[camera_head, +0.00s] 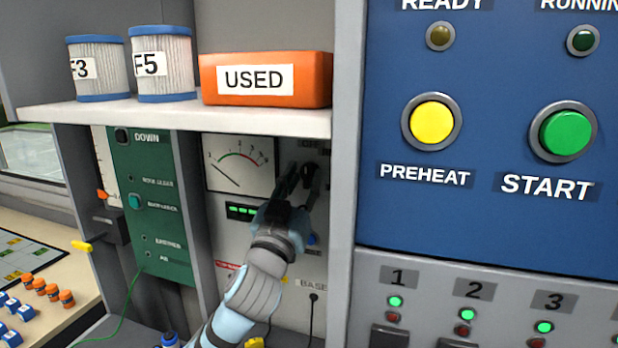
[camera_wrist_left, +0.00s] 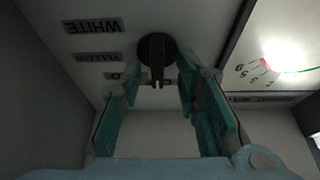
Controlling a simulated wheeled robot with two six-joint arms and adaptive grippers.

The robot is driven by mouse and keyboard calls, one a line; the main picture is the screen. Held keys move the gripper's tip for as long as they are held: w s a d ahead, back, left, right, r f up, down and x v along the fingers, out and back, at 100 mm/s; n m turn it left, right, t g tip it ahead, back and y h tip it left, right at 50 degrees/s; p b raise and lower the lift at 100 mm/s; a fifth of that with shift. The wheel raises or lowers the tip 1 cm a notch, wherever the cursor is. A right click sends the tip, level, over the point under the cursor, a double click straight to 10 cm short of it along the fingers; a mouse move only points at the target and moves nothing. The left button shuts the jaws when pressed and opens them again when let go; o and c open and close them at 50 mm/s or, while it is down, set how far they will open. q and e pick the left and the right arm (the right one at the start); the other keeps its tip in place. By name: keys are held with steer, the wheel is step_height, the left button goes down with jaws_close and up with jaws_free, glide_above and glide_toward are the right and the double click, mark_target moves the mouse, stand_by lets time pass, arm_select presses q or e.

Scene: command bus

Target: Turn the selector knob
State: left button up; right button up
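The black selector knob (camera_wrist_left: 157,52) shows in the left wrist view on a grey panel, with its pointer toward the bottom of the picture. Labels reading WHITE (camera_wrist_left: 94,26) and, less clearly, YELLOW stand upside down beside it. My left gripper (camera_wrist_left: 157,84) is open, with its teal fingers on both sides of the knob's pointer end. I cannot tell whether they touch it. In the head view my left gripper (camera_head: 300,184) is at the panel under the shelf, right of the gauge, and largely hides the knob. My right gripper is not in view.
The needle gauge (camera_head: 240,165) is left of the gripper. A shelf (camera_head: 200,116) above carries an orange USED box (camera_head: 266,79) and two filters. A grey divider (camera_head: 345,150) stands close on the right, then the blue panel with PREHEAT (camera_head: 431,122) and START (camera_head: 563,131) buttons.

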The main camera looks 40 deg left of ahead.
arm_select(q)
steer(key=shift+s, duration=0.15)
steer(key=shift+d, duration=0.15)
steer(key=shift+c, duration=1)
steer(key=shift+w, duration=0.2)
jaws_close()
steer(key=shift+f+m, duration=0.1)
steer(key=shift+m, duration=0.3)
steer(key=m+h, duration=0.2)
steer(key=m, duration=0.2)
steer(key=shift+m+h+p, duration=0.3)
steer(key=shift+h+p, duration=0.05)
steer(key=shift+h, duration=0.05)
steer(key=shift+m+h, duration=0.7)
steer(key=shift+m, duration=0.7)
steer(key=shift+m+h, duration=0.7)
steer(key=shift+m, duration=0.7)
